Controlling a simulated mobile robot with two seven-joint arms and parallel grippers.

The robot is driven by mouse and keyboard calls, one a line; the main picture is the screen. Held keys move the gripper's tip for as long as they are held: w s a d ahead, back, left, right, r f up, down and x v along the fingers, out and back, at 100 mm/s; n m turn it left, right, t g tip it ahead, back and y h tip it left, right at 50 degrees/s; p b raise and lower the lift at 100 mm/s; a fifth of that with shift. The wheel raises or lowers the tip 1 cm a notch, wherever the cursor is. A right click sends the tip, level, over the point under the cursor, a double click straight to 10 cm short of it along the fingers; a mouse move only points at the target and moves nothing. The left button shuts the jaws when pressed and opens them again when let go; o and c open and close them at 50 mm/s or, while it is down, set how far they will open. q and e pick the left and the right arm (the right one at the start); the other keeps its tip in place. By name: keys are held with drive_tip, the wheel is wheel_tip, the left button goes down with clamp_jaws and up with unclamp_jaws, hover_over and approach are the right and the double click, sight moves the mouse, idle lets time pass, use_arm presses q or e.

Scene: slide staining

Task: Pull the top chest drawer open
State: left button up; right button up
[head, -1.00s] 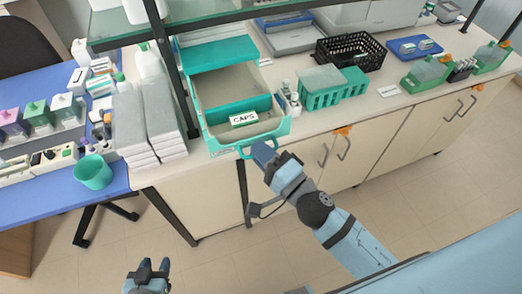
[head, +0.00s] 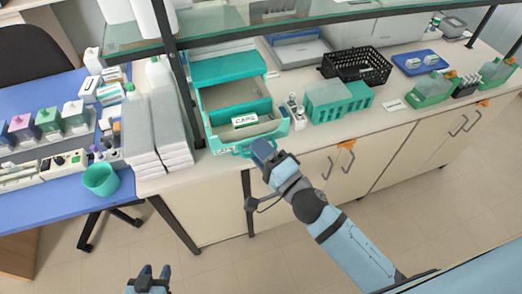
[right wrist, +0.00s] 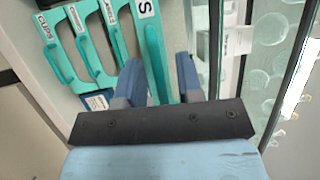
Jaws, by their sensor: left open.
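The teal chest (head: 228,68) stands on the counter, left of centre in the head view. My left gripper (head: 150,272) is open and empty, low in the head view, well away from the chest.
White boxes (head: 155,125) stand close to the left of the chest. Small bottles (head: 295,112) and a teal rack (head: 340,105) stand to its right. A glass shelf (head: 270,32) with a dark post runs above and behind. The floor in front of the counter is clear.

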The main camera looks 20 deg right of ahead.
drive_tip(key=shift+s, duration=0.1)
drive_tip(key=b+v, duration=0.3)
drive_tip(key=v, duration=1)
drive_tip(key=shift+s+b, duration=0.3)
drive_tip(key=shift+b, duration=0.1)
drive_tip(key=shift+d+f, duration=0.1)
drive_tip(key=shift+d, duration=0.05)
wheel_tip(320, 180, down, 20)
drive_tip(key=s+d+n+g+h+p, duration=0.1)
drive_tip(key=n+g+h, duration=0.4)
drive_tip(key=n, duration=1)
drive_tip(key=shift+s+d+g+p, duration=0.45)
drive_tip(key=shift+g+p, duration=0.25)
drive_tip(key=shift+g, duration=0.3)
